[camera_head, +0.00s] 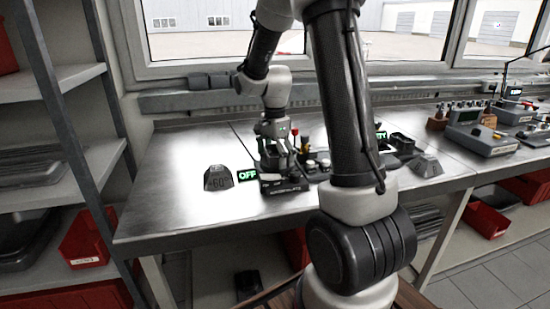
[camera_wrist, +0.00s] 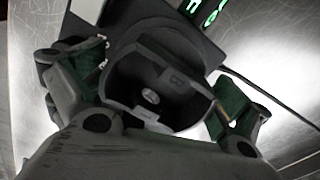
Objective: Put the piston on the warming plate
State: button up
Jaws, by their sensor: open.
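In the wrist view a dark grey, hollow round part, which looks like the piston (camera_wrist: 158,88), lies between my fingers. It has a bar across it marked with a letter and a small pale disc inside. My gripper (camera_wrist: 155,95) is open, one finger on each side, with no clear contact seen. Behind the part is a dark flat plate, apparently the warming plate (camera_wrist: 193,42), with green lit characters beside it. In the head view my gripper (camera_head: 277,158) is low over the dark warming plate unit (camera_head: 285,188), next to a green OFF display (camera_head: 247,174). The piston is hard to make out there.
A dark block marked 60 (camera_head: 218,179) stands left of the unit, and a grey block (camera_head: 426,166) stands to the right. Small parts crowd the bench behind my arm. Instruments (camera_head: 483,140) sit further right. The steel bench (camera_head: 165,205) is clear at left.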

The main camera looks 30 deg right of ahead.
jog(key=s+a+r+n, duration=0.1)
jog(key=s+r+n, duration=0.25)
jog(key=r, duration=1.15)
jog(key=s+a+n+t, duration=0.2)
jog(key=s+n, duration=0.5)
jog(key=s, duration=0.3)
jog(key=s+a+r+n+t, duration=0.1)
jog(key=s+a+n+t, duration=0.1)
jog(key=s+n, duration=0.5)
jog(key=s, duration=0.3)
